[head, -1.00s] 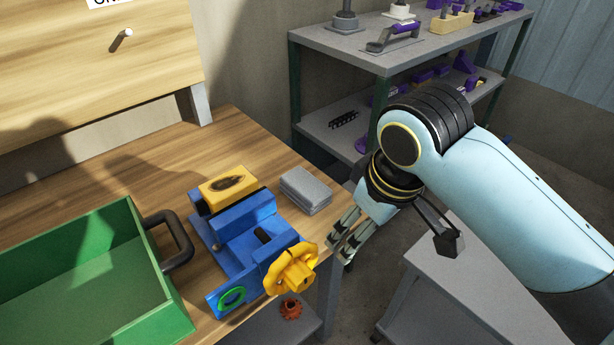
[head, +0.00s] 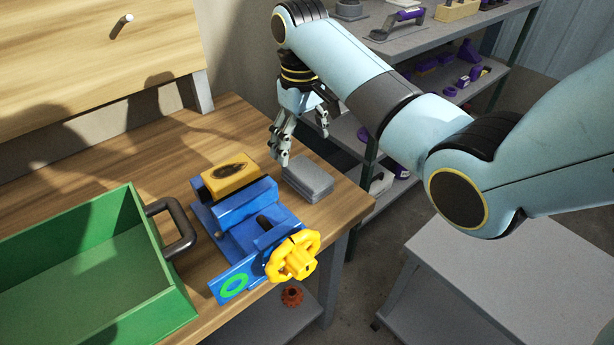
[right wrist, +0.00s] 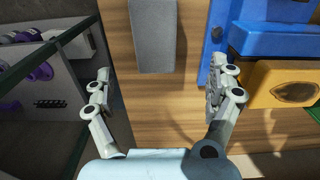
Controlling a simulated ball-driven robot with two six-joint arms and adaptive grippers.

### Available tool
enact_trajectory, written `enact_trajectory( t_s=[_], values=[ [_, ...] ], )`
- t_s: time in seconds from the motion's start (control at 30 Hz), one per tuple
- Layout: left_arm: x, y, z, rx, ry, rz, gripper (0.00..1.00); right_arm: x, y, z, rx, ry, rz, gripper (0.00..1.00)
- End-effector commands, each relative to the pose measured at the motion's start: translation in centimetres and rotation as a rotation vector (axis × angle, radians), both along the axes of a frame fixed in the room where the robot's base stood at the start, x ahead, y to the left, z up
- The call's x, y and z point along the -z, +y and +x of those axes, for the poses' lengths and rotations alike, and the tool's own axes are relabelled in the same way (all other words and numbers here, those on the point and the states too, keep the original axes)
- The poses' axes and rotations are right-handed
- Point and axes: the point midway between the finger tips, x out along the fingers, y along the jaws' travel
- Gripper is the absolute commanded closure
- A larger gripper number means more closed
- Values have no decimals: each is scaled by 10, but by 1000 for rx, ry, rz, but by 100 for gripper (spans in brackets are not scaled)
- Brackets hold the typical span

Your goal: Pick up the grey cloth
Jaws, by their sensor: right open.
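The grey cloth (head: 308,181) lies folded on the wooden bench, right of the blue vise, near the bench's right edge. In the right wrist view the cloth (right wrist: 153,36) is at the top middle, between the lines of the two fingers and ahead of them. My right gripper (head: 303,143) hangs above the bench just behind the cloth, fingers pointing down. It is open and empty, and its spread fingers also show in the right wrist view (right wrist: 160,88). It does not appear to touch the cloth. My left gripper is not in view.
The blue vise (head: 233,205) with a yellow handwheel (head: 293,256) and a yellow block (head: 231,176) stands close left of the cloth. A green crate (head: 160,287) with a dark handle is further left. A grey shelf (head: 422,102) stands behind right.

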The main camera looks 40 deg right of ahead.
Motion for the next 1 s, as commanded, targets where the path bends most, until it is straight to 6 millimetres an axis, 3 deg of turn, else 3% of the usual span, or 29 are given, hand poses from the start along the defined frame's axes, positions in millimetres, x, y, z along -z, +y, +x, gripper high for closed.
enact_trajectory(
  t_s=[0.1,0.37,0.6,0.9,1.0],
  values=[
    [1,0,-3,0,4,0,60,21,0,-1,0,2,1,11],
    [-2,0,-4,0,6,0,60,45,-3,-4,-1,2,0,11],
    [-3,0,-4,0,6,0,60,80,-7,-7,0,0,0,11],
    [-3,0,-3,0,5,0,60,86,-7,-7,-1,-2,-1,11],
    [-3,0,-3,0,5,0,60,86,-7,-7,-1,-2,-1,24]
  ],
)
